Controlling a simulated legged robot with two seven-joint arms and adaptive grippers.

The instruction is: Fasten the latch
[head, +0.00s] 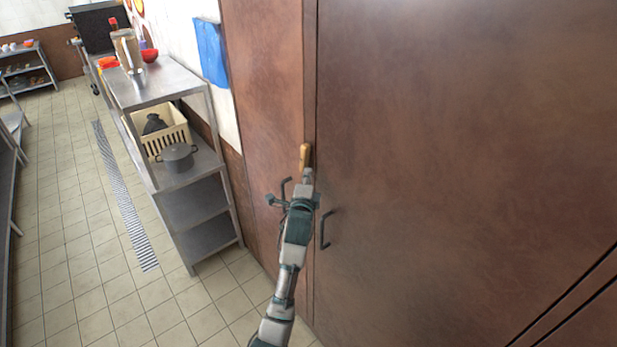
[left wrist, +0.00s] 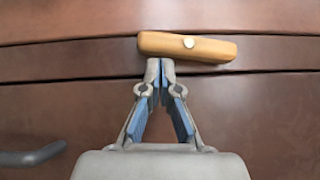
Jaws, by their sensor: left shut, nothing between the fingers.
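The latch is a short wooden bar (head: 304,156) on the narrow strip between two brown door panels, and it stands nearly upright in the head view. In the left wrist view the wooden latch (left wrist: 215,48) lies nearly along the strip, slightly tilted, with a pale round pivot near its middle. My left gripper (head: 308,174) is just below the latch in the head view. In the left wrist view its fingertips (left wrist: 160,66) are together and empty, beside the latch's left half. I cannot tell whether they touch it. My right gripper is not in view.
Dark handles (head: 325,230) (head: 286,188) stick out from the panels on both sides of my left arm. A steel shelf unit (head: 205,205) with a pot (head: 177,157) and a cream crate (head: 165,130) stands left. The tiled floor (head: 70,250) is open further left.

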